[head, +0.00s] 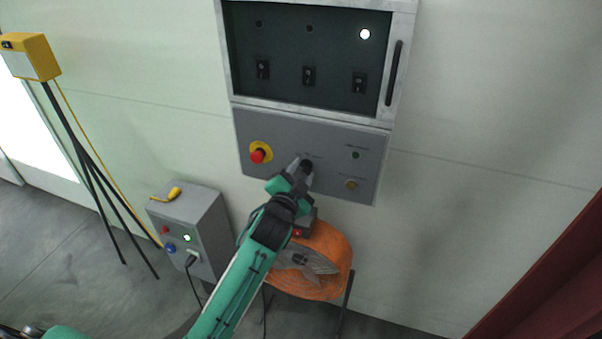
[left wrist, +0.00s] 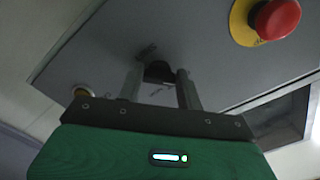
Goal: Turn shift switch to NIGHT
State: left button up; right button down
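The shift switch is a black rotary knob (head: 306,164) on the grey lower panel (head: 260,125) of the wall cabinet. My left gripper (head: 304,172) reaches up to it from below. In the left wrist view the black knob (left wrist: 159,72) sits between the two fingertips (left wrist: 161,75) and fills the gap, so the gripper looks shut on it. The knob's pointer and its position labels are hidden or too small to read. My right gripper is not in view.
A red emergency button (head: 258,156) on a yellow base sits left of the knob; a green indicator (head: 355,155) and a brass-coloured round fitting (head: 351,184) are right. A dark window (head: 285,85) with a handle (head: 394,72) is above. An orange reel (head: 328,255) and a grey box (head: 205,215) stand below.

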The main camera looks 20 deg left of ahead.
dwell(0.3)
pick_arm(q)
jog(key=m+p, duration=0.2)
jog(key=m, duration=0.2)
jog(key=shift+r, duration=0.2)
jog(key=m+p, duration=0.2)
jog(key=m, duration=0.2)
jog(key=shift+p, duration=0.3)
jog(key=m+p, duration=0.1)
jog(key=m, duration=0.2)
jog(key=m+p, duration=0.2)
jog(key=m, duration=0.1)
jog(key=shift+r+m, duration=0.2)
jog(key=shift+m, duration=0.2)
jog(key=shift+m+p, duration=0.75)
jog(key=shift+m, duration=0.65)
jog(key=shift+f+m, duration=0.1)
jog(key=shift+m, duration=0.2)
jog(key=o, duration=1)
